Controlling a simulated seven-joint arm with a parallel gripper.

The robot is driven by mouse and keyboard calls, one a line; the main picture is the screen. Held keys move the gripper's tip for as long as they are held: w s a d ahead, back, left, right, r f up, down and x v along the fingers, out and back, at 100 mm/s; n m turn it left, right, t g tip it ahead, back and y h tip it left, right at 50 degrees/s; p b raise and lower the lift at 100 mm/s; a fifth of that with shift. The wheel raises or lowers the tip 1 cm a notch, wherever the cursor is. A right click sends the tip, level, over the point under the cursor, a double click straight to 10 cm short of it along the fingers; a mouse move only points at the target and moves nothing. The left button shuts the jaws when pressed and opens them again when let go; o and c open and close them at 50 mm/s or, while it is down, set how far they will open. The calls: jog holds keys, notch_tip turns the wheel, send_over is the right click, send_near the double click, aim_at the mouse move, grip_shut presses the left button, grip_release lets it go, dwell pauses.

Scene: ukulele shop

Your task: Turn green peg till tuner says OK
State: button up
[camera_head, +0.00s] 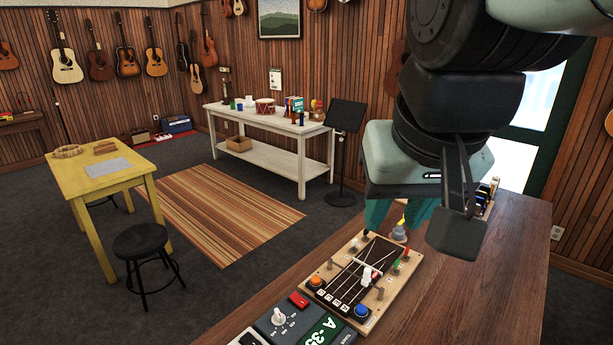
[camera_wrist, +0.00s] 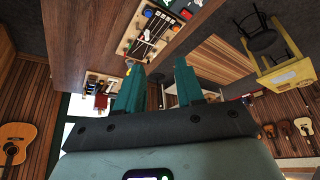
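A wooden string board (camera_head: 396,290) lies on the brown bench, with metal strings over a black panel. A small green peg (camera_head: 396,266) stands at its right side, just in front of a red peg (camera_head: 407,253). The tuner (camera_head: 322,332) at the near end has a green display that appears to read A-35. My gripper (camera_head: 397,218) is above the board's far end, with its teal fingers partly hidden by my wrist. In the wrist view my gripper (camera_wrist: 158,72) is open and empty, and the board (camera_wrist: 130,38) is beyond the fingertips. I cannot pick out the green peg there.
Orange (camera_head: 316,282) and blue (camera_head: 361,311) knobs sit at the board's near corners. A small rack (camera_head: 486,196) is farther back on the bench. The bench top (camera_head: 470,290) right of the board is clear.

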jog(key=w+d+m+g, duration=0.1)
jog(key=w+d+m, duration=0.15)
jog(key=w, duration=0.95)
jog(key=m+g, duration=0.4)
jog(key=m, duration=0.2)
send_over(397, 260)
notch_tip(397, 260, down, 30)
notch_tip(397, 260, down, 11)
jog(key=shift+r, duration=0.15)
jog(key=shift+c, duration=0.3)
grip_shut()
